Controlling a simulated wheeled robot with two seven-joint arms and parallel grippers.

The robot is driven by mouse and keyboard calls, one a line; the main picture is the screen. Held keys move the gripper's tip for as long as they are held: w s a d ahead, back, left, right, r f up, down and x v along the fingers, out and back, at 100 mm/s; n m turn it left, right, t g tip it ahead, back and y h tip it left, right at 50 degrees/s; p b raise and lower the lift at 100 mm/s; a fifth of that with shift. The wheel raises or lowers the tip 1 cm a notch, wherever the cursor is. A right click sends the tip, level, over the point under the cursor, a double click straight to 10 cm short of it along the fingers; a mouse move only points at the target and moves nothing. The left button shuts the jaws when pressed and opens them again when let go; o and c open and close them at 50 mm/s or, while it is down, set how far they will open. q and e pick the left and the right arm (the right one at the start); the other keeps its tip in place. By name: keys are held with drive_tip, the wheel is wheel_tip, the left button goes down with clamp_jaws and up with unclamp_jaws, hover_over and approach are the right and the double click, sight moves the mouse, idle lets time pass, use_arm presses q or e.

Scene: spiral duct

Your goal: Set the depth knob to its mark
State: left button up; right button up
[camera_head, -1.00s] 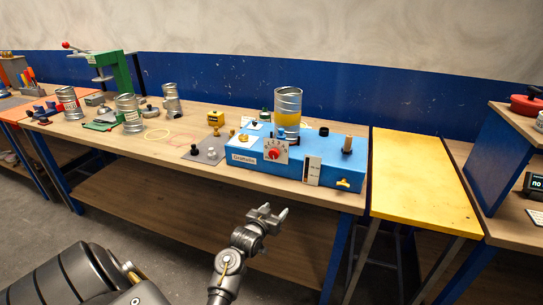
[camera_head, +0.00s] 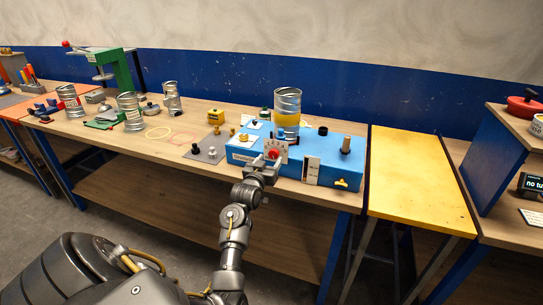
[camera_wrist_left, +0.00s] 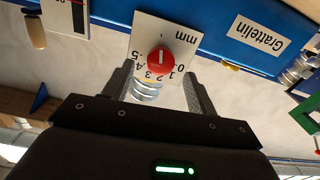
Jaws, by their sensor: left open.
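The depth knob is a red round knob (camera_head: 273,154) on a white dial plate (camera_head: 282,144) at the front of the blue machine (camera_head: 328,174). In the left wrist view, seen upside down, the knob (camera_wrist_left: 161,60) has a pale line on its face, and the plate (camera_wrist_left: 181,26) carries numbers and "mm". A target mark cannot be made out. My left gripper (camera_head: 264,162) is right in front of the knob. In the wrist view its open fingers (camera_wrist_left: 158,68) lie on either side of the knob, with gaps. Contact cannot be seen. My right gripper is out of view.
A metal can with a yellow band (camera_head: 287,112) stands on the machine. A gauge card (camera_head: 311,171) and a yellow tap (camera_head: 341,184) are right of the dial. A grey plate with small knobs (camera_head: 207,150) lies left. A yellow board (camera_head: 420,185) lies right of the bench.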

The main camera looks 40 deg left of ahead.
sight(274, 154)
use_arm(q)
drive_tip(key=shift+x, duration=1.45)
drive_tip(key=c, duration=1)
